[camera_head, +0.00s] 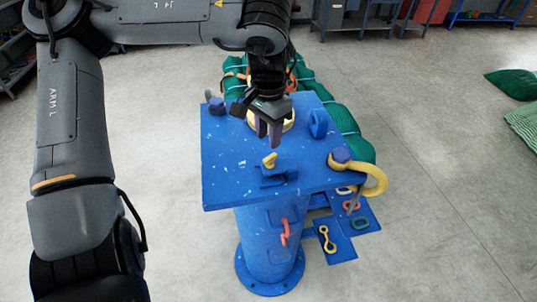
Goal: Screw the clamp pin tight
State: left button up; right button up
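A small yellow pin head (269,160), which looks like the clamp pin, stands up from a blue clamp block (278,178) near the front of the blue table top (225,160). Its thread is hidden. My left gripper (269,137) points down above the table, behind the yellow pin and apart from it in the picture. Its two purple-grey fingers are close together, and I see nothing held between them. Whether they are fully shut is unclear. My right gripper is not in view.
A yellow ring (287,122) sits partly hidden behind my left gripper. A blue lug (318,123) stands at the right. A large yellow shackle (374,183) hangs at the right edge. Green netting (340,117) lies behind. Lower blue plates (338,247) hold several small links.

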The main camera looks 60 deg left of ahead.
aim_at(269, 158)
pick_arm(q)
notch_tip(269, 158, down, 7)
jog(key=shift+f, duration=0.15)
dwell(0.4)
grip_shut()
